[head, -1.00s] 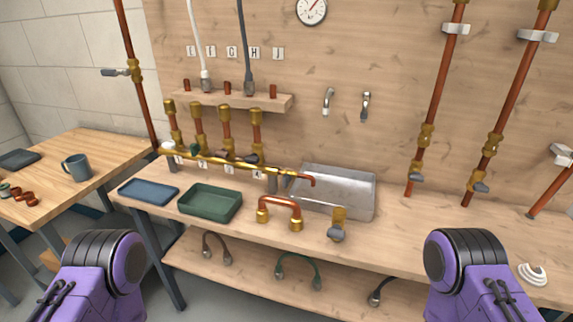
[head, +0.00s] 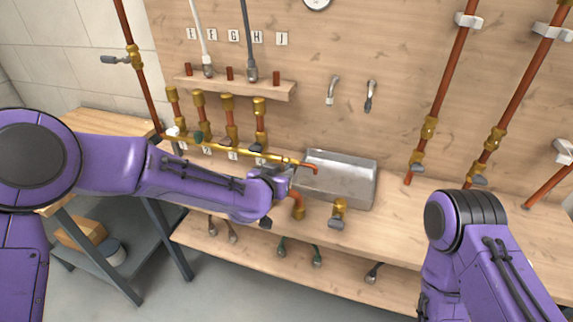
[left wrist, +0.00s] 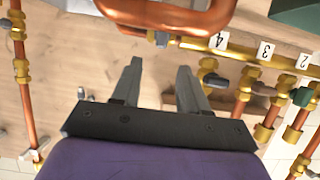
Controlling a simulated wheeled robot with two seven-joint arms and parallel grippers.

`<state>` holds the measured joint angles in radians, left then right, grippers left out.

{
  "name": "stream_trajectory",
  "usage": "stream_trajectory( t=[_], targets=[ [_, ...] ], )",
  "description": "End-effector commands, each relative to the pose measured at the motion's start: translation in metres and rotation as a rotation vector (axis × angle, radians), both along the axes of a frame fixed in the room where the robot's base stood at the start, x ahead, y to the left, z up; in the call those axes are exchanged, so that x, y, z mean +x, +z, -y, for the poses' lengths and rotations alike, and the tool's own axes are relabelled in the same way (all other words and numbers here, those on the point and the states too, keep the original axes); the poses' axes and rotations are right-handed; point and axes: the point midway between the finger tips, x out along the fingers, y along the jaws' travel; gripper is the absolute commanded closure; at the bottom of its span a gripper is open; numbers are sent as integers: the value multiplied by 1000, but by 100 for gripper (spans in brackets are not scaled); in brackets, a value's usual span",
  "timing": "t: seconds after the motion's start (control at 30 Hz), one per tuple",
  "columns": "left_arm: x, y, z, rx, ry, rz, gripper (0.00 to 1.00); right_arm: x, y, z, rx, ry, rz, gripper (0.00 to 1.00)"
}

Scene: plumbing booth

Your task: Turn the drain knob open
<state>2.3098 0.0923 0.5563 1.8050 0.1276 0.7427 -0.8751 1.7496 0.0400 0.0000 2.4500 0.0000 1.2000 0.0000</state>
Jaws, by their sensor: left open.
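The brass manifold (head: 225,150) runs along the back of the bench and ends in a copper spout (head: 309,167) over a metal basin (head: 345,180). It also shows in the left wrist view (left wrist: 255,55), with number tags. A small grey part (left wrist: 162,40) is near tag 4; I cannot tell whether it is the drain knob. My left gripper (head: 286,178) is near the manifold's spout end, in front of it. In the left wrist view its fingers (left wrist: 160,75) are apart and empty. My right gripper is out of view.
A copper bend (head: 298,207) stands close by my left gripper, partly hidden; copper pipe crosses the top of the left wrist view (left wrist: 170,14). A brass valve with a grey handle (head: 338,215) stands before the basin. The bench to the right is mostly clear.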

Motion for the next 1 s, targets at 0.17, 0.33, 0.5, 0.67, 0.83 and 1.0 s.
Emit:
stream_trajectory(
  t=[0.17,0.33,0.5,0.67,0.83,1.0],
  targets=[
    [36,-16,12,-2,2,-3,56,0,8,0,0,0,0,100],
    [55,-25,18,-1,2,-2,56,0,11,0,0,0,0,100],
    [61,-28,19,-1,2,-2,56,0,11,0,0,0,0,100],
    [60,-28,19,-1,2,-2,56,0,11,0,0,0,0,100],
    [60,-28,19,-1,2,-2,100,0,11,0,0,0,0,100],
    [61,-29,18,-18,3,-7,100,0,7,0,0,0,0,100]
  ],
)
